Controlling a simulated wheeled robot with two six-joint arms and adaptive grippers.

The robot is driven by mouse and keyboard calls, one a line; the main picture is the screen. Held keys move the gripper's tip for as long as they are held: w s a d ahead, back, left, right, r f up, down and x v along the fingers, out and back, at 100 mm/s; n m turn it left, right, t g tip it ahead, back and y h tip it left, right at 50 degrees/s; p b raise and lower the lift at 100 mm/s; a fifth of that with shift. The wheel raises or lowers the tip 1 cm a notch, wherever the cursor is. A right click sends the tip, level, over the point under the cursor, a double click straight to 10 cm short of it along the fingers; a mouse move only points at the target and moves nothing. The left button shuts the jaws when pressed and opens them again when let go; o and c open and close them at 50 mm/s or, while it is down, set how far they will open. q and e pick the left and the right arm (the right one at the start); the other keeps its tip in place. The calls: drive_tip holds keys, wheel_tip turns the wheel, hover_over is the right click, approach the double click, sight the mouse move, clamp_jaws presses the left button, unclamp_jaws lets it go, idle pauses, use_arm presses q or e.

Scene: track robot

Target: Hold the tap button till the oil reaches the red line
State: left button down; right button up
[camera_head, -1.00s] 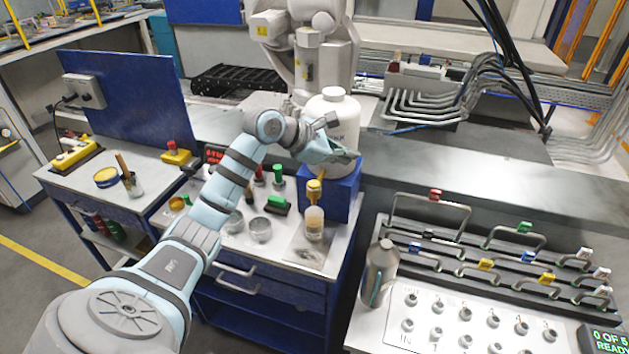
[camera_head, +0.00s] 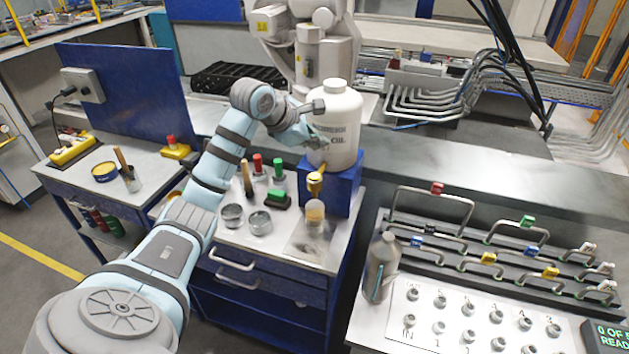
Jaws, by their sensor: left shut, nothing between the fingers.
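A white oil jug (camera_head: 345,112) with an OIL label stands on a blue block (camera_head: 343,190). A yellow tap (camera_head: 315,181) sticks out at the block's front, below the jug. A clear cup (camera_head: 314,214) with amber liquid stands under the tap on the grey-white cart top. A red line on the cup is too small to make out. My left gripper (camera_head: 318,141) is shut and empty, in front of the jug's left side and above the tap, apart from it. Whether it touches the jug cannot be told. My right gripper is out of view.
Two metal tins (camera_head: 260,222), a green-handled block (camera_head: 278,196) and red- and green-topped items stand left of the cup. A metal bottle (camera_head: 380,266) and a board with colour-tagged handles (camera_head: 490,262) stand at right. A blue panel (camera_head: 130,100) rises at left.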

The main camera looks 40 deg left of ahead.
use_arm(q)
drive_tip(key=b, duration=0.4)
hover_over(317, 177)
wheel_tip(317, 177, down, 6)
drive_tip(key=shift+r, duration=0.1)
drive_tip(key=shift+f, duration=0.4)
idle(0.7)
drive_tip(key=shift+f+b, duration=0.4)
drive_tip(key=shift+s+f, duration=0.1)
drive_tip(key=shift+f, duration=0.35)
idle(0.5)
idle(1.3)
drive_tip(key=shift+r+p, duration=0.6)
drive_tip(key=shift+r, duration=0.3)
